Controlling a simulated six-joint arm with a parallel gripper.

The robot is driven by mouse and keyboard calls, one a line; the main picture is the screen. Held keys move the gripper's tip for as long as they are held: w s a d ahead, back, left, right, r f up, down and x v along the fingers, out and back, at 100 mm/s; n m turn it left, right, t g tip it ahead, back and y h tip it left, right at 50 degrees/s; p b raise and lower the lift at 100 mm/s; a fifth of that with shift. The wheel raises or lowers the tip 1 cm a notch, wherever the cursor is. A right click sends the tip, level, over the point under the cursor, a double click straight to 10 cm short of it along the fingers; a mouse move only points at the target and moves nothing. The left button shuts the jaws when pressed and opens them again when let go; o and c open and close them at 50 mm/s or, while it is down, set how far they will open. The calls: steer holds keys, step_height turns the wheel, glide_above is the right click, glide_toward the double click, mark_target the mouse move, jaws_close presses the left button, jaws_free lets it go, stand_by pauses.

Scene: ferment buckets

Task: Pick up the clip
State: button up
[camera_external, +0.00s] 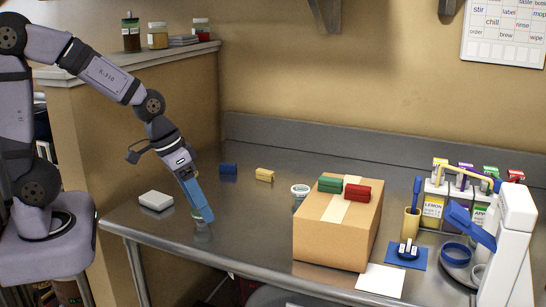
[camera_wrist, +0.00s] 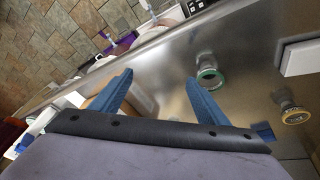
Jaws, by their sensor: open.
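No object is plainly recognisable as the clip. Small coloured block-like pieces are in the external view: a blue one (camera_external: 228,169) and a yellow one (camera_external: 264,175) on the table, a green one (camera_external: 330,184) and a red one (camera_external: 358,192) on a cardboard box (camera_external: 325,232). They are too small to identify surely. My gripper (camera_external: 204,215) points down over the left part of the table, left of these pieces. In the wrist view my gripper (camera_wrist: 159,76) has its blue fingers spread, with nothing between them.
A white block (camera_external: 156,200) lies left of my gripper. The wrist view shows a green-rimmed round container (camera_wrist: 208,72) near the right finger and a tan-topped one (camera_wrist: 294,115). A white dispenser (camera_external: 508,240), bottles and a blue mat (camera_external: 417,258) crowd the right.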

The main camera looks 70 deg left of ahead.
steer(key=w+a+n+t+y+b, duration=0.1)
steer(key=w+a+n+t+y, duration=0.35)
steer(key=w+a, duration=0.95)
steer(key=a+n+g+y+b, duration=0.15)
steer(key=a+n+y, duration=0.55)
steer(key=a, duration=1.2)
steer(key=m+y, duration=0.1)
glide_toward(227, 165)
steer(key=x, duration=0.2)
steer(key=shift+w+a, duration=0.15)
steer(key=shift+a, duration=0.05)
steer(key=shift+f, duration=0.3)
steer(key=shift+p+x, duration=1.55)
steer(key=shift+x, duration=2.15)
steer(key=shift+r, duration=0.15)
steer(key=shift+c, duration=0.4)
